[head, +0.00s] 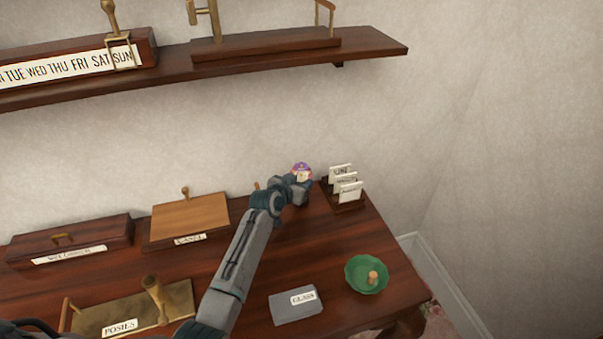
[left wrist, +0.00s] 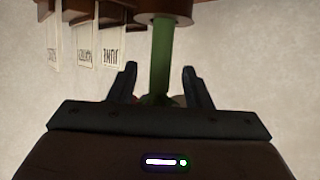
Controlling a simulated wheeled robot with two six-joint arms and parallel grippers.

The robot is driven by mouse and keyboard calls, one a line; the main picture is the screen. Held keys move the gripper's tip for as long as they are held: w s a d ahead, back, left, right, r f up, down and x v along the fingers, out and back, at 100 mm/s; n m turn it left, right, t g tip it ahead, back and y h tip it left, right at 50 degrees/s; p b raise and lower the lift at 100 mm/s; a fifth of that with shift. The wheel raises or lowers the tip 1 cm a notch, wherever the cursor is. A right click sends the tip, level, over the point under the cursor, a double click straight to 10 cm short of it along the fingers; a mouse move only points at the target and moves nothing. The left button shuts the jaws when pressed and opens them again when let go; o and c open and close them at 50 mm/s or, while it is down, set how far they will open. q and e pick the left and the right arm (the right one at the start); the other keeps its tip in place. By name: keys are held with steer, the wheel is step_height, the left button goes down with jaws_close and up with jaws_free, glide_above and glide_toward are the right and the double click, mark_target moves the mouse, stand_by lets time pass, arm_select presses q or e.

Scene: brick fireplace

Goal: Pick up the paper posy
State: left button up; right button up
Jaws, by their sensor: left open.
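The paper posy (head: 302,170) shows in the head view as a small purple and white bloom at the back of the desk, just beyond my left gripper (head: 297,189). The gripper hides its lower part. In the left wrist view a green stem (left wrist: 161,55) runs down from a dark brown round piece (left wrist: 161,14) and passes between the fingers of my left gripper (left wrist: 158,80). The fingers are open, one on each side, with a gap to the stem. The bloom is not clear there. My right gripper is not in view.
A rack of month cards (head: 345,200) stands close to the right of my left gripper. A lidded box (head: 190,215) and a brass tray marked POSIES (head: 115,322) lie to the left. A grey block (head: 285,309) and green dish (head: 367,287) lie in front. A shelf (head: 370,44) hangs above.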

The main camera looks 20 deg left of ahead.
arm_select(q)
jaws_close()
stand_by(0.3)
